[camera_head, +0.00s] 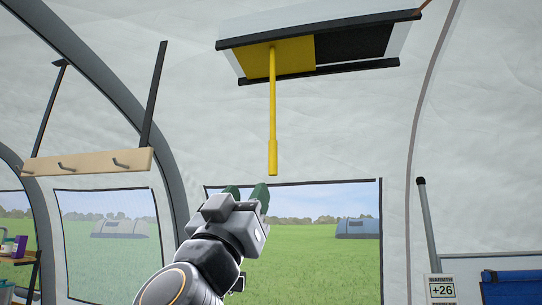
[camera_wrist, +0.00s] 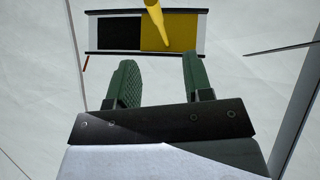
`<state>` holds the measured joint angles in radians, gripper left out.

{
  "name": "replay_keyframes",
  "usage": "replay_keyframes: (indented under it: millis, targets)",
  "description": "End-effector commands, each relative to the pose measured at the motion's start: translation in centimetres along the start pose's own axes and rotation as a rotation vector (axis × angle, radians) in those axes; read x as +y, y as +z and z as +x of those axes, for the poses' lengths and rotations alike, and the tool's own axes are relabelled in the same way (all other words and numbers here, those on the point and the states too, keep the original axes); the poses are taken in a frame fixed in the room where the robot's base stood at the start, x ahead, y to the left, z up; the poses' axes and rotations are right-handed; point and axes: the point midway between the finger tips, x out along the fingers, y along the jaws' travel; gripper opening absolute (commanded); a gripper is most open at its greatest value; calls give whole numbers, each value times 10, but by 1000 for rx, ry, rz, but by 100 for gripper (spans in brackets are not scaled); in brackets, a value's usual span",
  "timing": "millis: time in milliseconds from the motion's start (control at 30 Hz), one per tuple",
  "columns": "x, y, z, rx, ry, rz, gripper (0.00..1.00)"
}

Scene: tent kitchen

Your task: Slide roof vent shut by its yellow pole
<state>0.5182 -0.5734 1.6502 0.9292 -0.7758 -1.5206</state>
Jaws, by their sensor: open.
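The roof vent (camera_head: 352,42) is set in the tent ceiling between two dark rails. Its yellow panel (camera_head: 292,57) covers the left part, and a black area shows to the right of it. The yellow pole (camera_head: 272,120) hangs straight down from the panel, with a thicker lower end. My gripper (camera_head: 246,190) is open and empty, pointing up, below and slightly left of the pole's lower end. In the wrist view, the pole (camera_wrist: 156,22) shows beyond and between the green fingertips (camera_wrist: 158,75), apart from both.
A wooden hook rail (camera_head: 88,162) hangs from dark straps at the left. A window (camera_head: 325,235) lies behind my arm. Space around the pole looks clear.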

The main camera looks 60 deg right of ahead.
Motion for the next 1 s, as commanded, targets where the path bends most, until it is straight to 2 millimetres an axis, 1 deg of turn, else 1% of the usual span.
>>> replay_keyframes:
  millis: [133, 400, 600, 800, 1000]
  targets:
    - [6, -4, 21, -1, 28, -12, 46]
    - [6, -4, 75, -1, 23, -11, 46]
    - [6, -3, 107, -1, 20, -9, 46]
    - [6, -3, 127, 0, 18, -6, 46]
    - [6, -2, 134, -1, 18, -6, 46]
